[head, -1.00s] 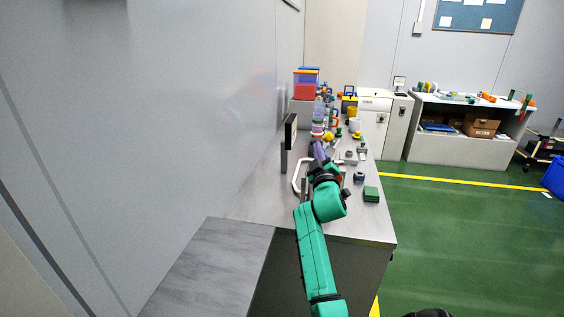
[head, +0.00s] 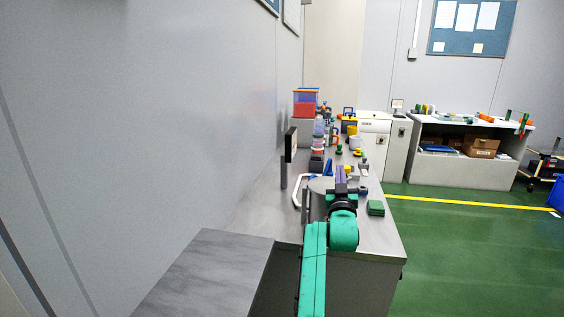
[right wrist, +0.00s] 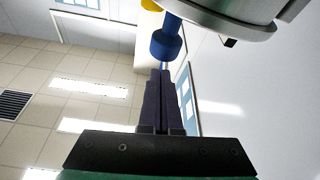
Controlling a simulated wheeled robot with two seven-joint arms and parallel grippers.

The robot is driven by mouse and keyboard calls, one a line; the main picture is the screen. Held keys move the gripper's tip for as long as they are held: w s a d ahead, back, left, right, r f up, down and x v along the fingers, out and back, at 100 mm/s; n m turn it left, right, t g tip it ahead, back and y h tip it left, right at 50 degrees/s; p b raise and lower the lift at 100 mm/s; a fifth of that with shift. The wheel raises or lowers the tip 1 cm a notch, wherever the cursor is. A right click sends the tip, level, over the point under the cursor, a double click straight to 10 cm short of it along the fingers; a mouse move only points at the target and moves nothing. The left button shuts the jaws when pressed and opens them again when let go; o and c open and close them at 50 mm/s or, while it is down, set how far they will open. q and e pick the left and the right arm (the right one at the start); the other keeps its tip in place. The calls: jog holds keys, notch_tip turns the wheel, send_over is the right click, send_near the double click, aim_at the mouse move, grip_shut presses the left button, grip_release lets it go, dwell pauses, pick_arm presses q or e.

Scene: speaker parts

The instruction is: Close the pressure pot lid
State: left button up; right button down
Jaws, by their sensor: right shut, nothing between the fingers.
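The pressure pot (head: 318,186) shows in the head view as a grey round body at the near end of the metal workbench, partly hidden by my right arm. In the right wrist view a grey rounded part (right wrist: 225,14), which looks like its lid, hangs overhead with a blue knob (right wrist: 168,42) below it. My right gripper (head: 341,172) is shut and empty beside the pot. In the right wrist view its dark fingers (right wrist: 160,74) point up just under the blue knob; I cannot tell whether they touch. My left gripper is out of view.
A dark upright panel on a post (head: 291,146) stands left of the pot, near the wall. A green block (head: 376,208) lies to the right on the workbench (head: 375,240). Several parts and a red and blue bin (head: 305,104) crowd the back.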

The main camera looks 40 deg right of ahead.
notch_tip(320, 180, up, 4)
jog(key=p, duration=0.4)
jog(key=b+v, duration=0.3)
jog(key=v, duration=0.7)
jog(key=shift+w+a, duration=0.15)
